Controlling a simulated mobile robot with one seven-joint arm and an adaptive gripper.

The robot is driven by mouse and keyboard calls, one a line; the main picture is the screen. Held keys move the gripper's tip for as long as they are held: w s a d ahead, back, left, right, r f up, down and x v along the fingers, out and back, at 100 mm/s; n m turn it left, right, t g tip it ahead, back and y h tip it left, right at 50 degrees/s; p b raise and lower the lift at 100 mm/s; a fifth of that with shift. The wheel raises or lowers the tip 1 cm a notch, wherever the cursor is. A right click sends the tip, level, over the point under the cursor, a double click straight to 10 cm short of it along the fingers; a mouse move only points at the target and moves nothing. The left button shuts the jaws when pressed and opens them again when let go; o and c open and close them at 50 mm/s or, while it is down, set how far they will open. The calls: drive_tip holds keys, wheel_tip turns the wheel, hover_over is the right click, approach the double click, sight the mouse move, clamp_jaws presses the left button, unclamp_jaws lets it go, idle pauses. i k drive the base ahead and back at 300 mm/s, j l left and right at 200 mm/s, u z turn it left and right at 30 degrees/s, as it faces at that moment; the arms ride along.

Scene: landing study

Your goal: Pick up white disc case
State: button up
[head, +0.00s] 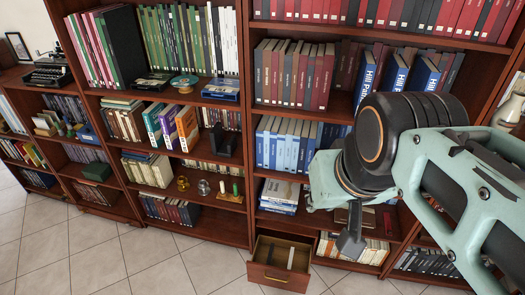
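An open wooden drawer (280,277) juts out at the bottom of the bookcase. A thin pale upright item (291,257) stands in it; it may be the white disc case, but it is too small to be sure. A darker strip (268,254) lies to its left in the drawer. My gripper (350,242) shows as a small dark grey shape below my arm, right of and above the drawer in the picture. Its fingers are not clear, and I see nothing certain in it.
Bookcases full of books line the wall. Brass pots (183,183) and a green candle (235,188) stand on a lower shelf at left. The tiled floor (150,262) in front is clear.

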sight(292, 248)
drive_tip(key=k+l+u, duration=0.15)
drive_tip(key=l, duration=0.25)
drive_tip(key=k+l+u, duration=0.1)
drive_tip(key=l, duration=0.25)
drive_tip(key=k+l+u, duration=0.15)
drive_tip(key=k+l, duration=0.1)
drive_tip(key=l, duration=0.1)
